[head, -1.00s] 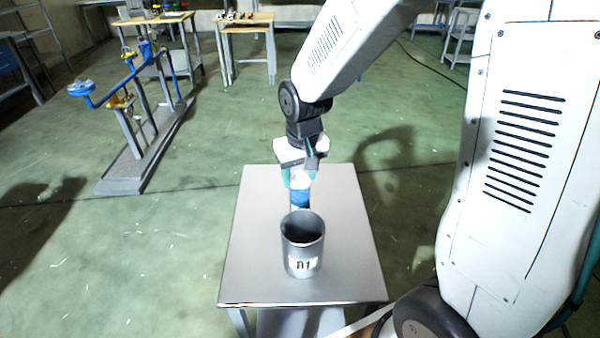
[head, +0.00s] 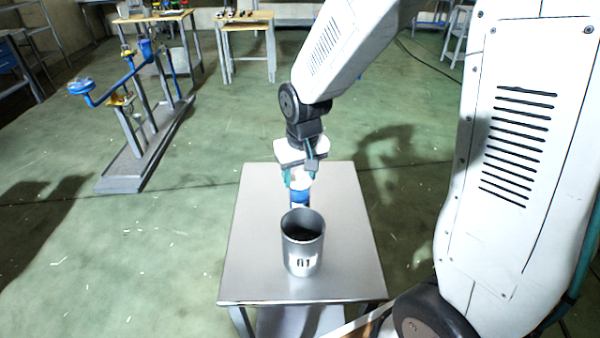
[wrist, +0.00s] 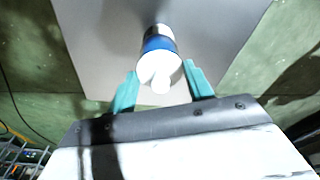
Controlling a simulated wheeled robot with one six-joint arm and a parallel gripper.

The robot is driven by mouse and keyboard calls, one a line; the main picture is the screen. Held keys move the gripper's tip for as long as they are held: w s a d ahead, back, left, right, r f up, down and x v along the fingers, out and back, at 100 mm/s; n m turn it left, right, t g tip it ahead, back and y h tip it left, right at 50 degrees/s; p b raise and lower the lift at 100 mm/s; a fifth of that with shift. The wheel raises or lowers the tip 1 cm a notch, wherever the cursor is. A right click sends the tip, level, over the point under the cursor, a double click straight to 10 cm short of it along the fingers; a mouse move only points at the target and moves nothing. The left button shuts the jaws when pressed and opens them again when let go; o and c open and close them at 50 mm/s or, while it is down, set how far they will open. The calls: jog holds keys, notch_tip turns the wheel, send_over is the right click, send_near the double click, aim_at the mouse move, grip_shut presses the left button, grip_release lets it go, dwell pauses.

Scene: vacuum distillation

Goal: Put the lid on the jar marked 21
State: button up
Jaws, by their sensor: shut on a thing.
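A grey metal jar (head: 303,248), upright and open at the top, stands on the small metal table. Its white label is turned to the head camera, but the digits are too blurred to read surely. My gripper (head: 300,184) is just behind the jar, pointing down. A white piece with a rounded knob and a blue band (wrist: 160,45) is between its teal fingers in the wrist view (wrist: 161,86); the blue part also shows in the head view (head: 300,199). The jar hides its lower end. I cannot tell whether this is a lid alone or a lidded container.
The metal table top (head: 255,265) is bare around the jar. A stand with blue pipework (head: 135,130) is at the left. Wooden-topped tables (head: 245,24) with small items stand at the back. The green floor between is open.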

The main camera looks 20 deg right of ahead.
dwell(0.3)
jog(key=o, duration=1.5)
jog(key=shift+r, duration=3.5)
jog(key=s+d+r, duration=0.1)
jog(key=s+r, duration=0.2)
jog(key=s, duration=0.5)
jog(key=s+d+r, duration=0.1)
jog(key=s+r, duration=0.2)
jog(key=s, duration=0.4)
jog(key=s+d+r, duration=0.1)
jog(key=s+r, duration=0.3)
jog(key=s, duration=0.4)
jog(key=shift+s, duration=0.35)
